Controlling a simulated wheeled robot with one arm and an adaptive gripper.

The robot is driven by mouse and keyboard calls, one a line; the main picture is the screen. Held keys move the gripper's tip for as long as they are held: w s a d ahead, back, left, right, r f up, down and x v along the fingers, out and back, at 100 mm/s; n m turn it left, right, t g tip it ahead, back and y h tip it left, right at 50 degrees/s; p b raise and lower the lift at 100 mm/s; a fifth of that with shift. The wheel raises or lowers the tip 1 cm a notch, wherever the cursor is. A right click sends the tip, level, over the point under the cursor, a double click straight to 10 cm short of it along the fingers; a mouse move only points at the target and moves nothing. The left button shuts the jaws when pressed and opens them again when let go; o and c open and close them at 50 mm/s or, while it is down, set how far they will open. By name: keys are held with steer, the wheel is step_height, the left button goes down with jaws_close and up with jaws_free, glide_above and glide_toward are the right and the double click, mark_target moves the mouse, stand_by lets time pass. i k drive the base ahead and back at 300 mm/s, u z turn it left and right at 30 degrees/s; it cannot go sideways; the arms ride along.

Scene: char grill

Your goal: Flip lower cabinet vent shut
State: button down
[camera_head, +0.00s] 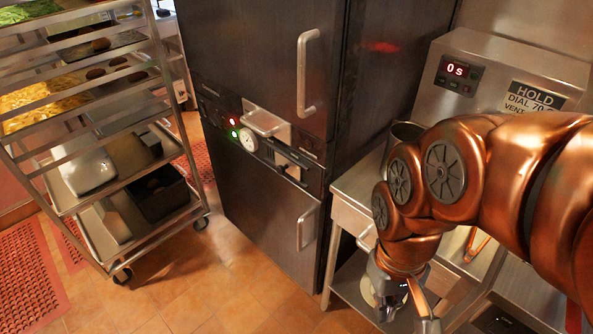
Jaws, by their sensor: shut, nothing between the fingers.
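The dark two-door cabinet stands in the middle of the view. Its lower door (262,215) is closed, with a vertical silver handle (306,229). Between the doors a control band carries a round dial (248,140), red and green lights and a silver bracket-like piece (266,121). A dark slotted strip (288,160) sits right of the dial; it may be the vent, but its flap position is too small to tell. My gripper (408,302) is shut and empty, pointing down at the lower right, well apart from the cabinet front.
A steel tray rack (95,120) on casters stands at the left. A steel side table (352,190) stands right of the cabinet, near my arm. A steel unit with a red display (455,69) and a HOLD sign is behind. The tiled floor (225,290) before the cabinet is clear.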

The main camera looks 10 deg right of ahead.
mark_target(284, 165)
steer(key=k, duration=0.65)
steer(key=u, duration=1.25)
steer(key=i, duration=0.5)
